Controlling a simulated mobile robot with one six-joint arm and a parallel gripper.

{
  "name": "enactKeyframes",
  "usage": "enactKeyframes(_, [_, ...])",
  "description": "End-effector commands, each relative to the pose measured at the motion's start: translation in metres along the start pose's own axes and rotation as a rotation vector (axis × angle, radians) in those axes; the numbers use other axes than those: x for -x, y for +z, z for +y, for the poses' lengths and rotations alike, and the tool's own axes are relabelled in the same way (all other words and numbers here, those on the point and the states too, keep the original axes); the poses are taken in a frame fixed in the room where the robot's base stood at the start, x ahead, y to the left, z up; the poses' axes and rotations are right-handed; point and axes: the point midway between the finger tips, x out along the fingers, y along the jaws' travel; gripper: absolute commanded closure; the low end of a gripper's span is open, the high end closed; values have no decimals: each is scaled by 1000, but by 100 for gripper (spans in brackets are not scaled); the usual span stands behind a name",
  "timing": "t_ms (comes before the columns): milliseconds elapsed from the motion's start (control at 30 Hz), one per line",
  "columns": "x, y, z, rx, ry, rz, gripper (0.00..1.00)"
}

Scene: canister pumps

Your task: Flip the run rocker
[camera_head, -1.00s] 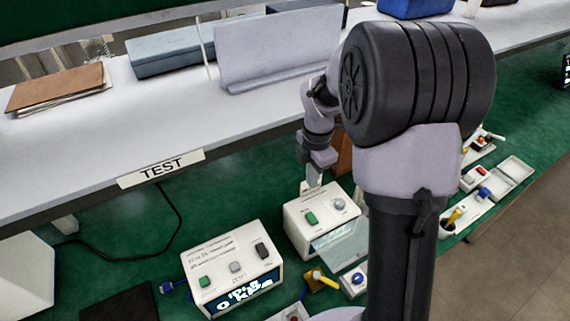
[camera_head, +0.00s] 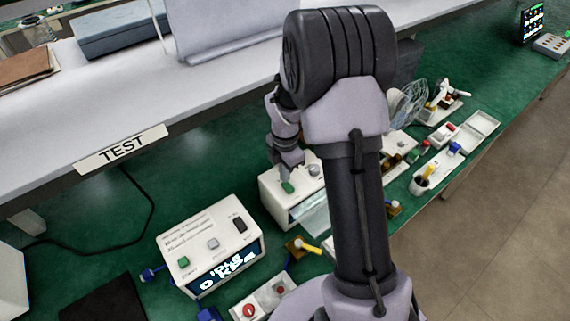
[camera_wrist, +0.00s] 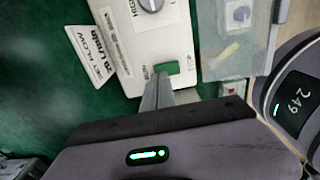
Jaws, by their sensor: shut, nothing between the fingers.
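The run rocker (camera_head: 288,187) is a green switch on top of a white pump box (camera_head: 272,200), beside a grey knob (camera_head: 314,170). In the wrist view the green rocker (camera_wrist: 167,68) sits at the near end of the white panel, with the knob (camera_wrist: 150,4) farther up. My gripper (camera_head: 285,177) is over the box at the rocker. In the wrist view its shut fingers (camera_wrist: 159,80) are empty and end right at the rocker's near edge. I cannot tell whether they touch it. The fingertips partly hide the panel beside the rocker.
A second white box (camera_head: 205,240) with several switches and a display reading IDLE stands left. A "SET FLOW 20 L/min" card (camera_wrist: 91,53) lies beside the pump panel. A shelf edge marked TEST (camera_head: 122,148) runs behind. Small parts lie along the green bench to the right.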

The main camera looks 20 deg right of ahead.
Motion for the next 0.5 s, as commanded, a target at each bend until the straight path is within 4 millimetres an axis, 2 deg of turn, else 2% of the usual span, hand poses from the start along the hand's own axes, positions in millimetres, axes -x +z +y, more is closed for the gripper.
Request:
enactKeyframes(33, [-8,0,0,0,0,0,100])
enactKeyframes(167, [-18,0,0,0,0,0,100])
enactKeyframes(500, [-19,0,0,0,1,-1,100])
